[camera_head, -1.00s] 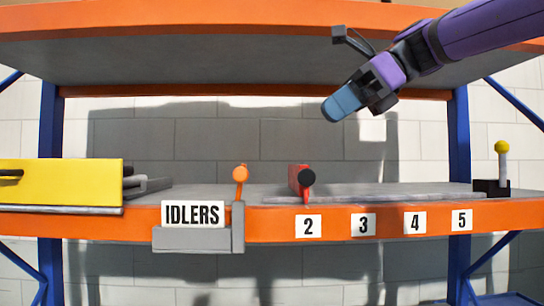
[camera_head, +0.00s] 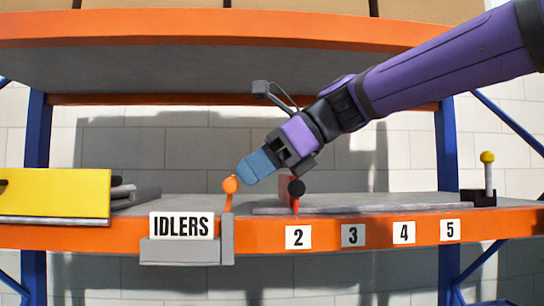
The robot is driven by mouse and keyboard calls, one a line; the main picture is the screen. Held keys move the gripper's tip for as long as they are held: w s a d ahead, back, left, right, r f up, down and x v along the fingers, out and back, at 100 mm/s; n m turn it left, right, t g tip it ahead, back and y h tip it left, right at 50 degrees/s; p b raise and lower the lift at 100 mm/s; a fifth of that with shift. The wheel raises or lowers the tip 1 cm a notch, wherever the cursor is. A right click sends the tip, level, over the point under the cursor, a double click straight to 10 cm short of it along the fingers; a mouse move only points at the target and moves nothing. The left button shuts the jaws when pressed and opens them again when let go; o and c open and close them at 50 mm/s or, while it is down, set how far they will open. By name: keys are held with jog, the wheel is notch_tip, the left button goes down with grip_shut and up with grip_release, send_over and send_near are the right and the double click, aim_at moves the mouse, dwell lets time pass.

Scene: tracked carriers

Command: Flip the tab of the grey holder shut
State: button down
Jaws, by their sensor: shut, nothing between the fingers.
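The grey holder (camera_head: 180,253) is fixed on the front of the orange shelf edge and carries a white card reading IDLERS (camera_head: 181,226). At its right end stands a grey upright piece (camera_head: 227,240). An orange lever with a round knob (camera_head: 230,185) rises just above that piece, upright; I take it to be the tab. My gripper (camera_head: 248,171) has blue fingers and is shut and empty. Its tip is just right of and slightly above the orange knob. I cannot tell whether they touch.
A red part with a black knob (camera_head: 296,188) stands just right of my gripper. A yellow box (camera_head: 55,195) lies on the left of the shelf. A yellow-knobbed lever (camera_head: 488,158) stands at the right. The upper shelf (camera_head: 200,35) hangs above my arm.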

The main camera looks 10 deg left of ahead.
jog(key=shift+a+f, duration=0.15)
jog(key=shift+a, duration=0.05)
